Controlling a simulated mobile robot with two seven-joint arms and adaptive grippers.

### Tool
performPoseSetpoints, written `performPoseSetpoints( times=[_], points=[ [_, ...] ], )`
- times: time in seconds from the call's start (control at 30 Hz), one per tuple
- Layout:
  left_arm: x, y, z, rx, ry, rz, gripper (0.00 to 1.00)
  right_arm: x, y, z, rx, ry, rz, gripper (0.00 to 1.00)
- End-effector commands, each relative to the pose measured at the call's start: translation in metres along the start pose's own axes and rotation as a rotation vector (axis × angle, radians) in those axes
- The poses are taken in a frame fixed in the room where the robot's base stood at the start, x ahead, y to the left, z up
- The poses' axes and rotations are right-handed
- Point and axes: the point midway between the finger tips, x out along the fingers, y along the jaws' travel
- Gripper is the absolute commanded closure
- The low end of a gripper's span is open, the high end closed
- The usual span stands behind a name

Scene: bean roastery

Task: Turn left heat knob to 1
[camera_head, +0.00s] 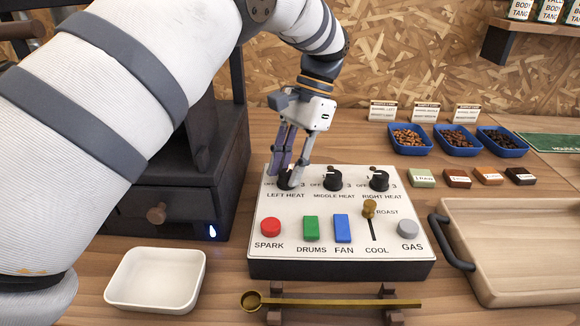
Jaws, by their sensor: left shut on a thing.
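The control panel (295,258) is a white-topped box on the wooden table. The left heat knob (286,184) is black and sits at the panel's back left, above the label LEFT HEAT. My left gripper (290,180) points down from above and is shut on this knob. Its fingers hide most of the knob and part of its scale, so I cannot read its setting. The middle heat knob (332,181) and right heat knob (379,181) stand free to the right. My right gripper is not in view.
Buttons, including red SPARK (271,227), and a brass lever (369,209) stand on the panel's front half. A white dish (155,281), a brass scoop (335,302) and a wooden tray (520,240) lie around it. Blue bean trays (457,151) stand behind right.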

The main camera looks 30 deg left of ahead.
Motion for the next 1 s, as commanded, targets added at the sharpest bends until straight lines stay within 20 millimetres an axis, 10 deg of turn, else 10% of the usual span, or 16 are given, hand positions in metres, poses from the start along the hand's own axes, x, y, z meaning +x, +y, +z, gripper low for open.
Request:
performPoseSetpoints(
  times=[1.0],
  points=[
    [0.001, -0.004, 0.002, -0.778, -0.002, 0.324, 1.0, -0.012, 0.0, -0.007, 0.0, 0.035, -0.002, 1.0]
  ],
)
